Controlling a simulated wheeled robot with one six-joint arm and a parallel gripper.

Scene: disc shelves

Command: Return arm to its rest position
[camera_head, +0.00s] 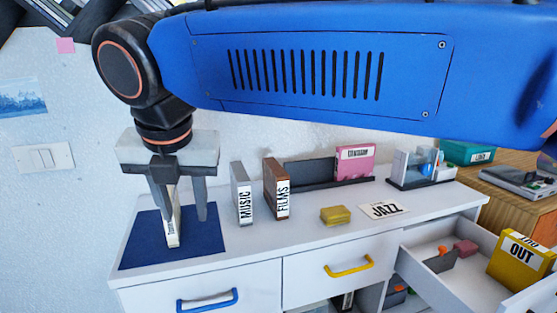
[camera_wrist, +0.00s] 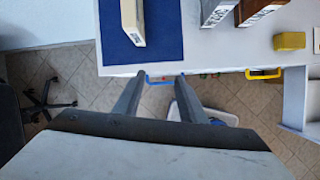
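My gripper (camera_head: 186,215) hangs over the blue mat (camera_head: 205,243) at the left end of the white cabinet top, with my blue arm stretched across the upper part of the head view. Its two fingers are apart with nothing between them in the wrist view (camera_wrist: 161,75). A slim cream case (camera_head: 173,228) stands upright on the mat. In the head view the fingers partly cover it. In the wrist view the case (camera_wrist: 132,22) lies beyond the fingertips, apart from them.
The MUSIC block (camera_head: 243,195) and FILMS block (camera_head: 276,190) stand right of the mat. A yellow block (camera_head: 335,215) and JAZZ card (camera_head: 383,210) lie further right. An open drawer (camera_head: 420,280) juts out at right, with a yellow OUT box (camera_head: 523,262) there.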

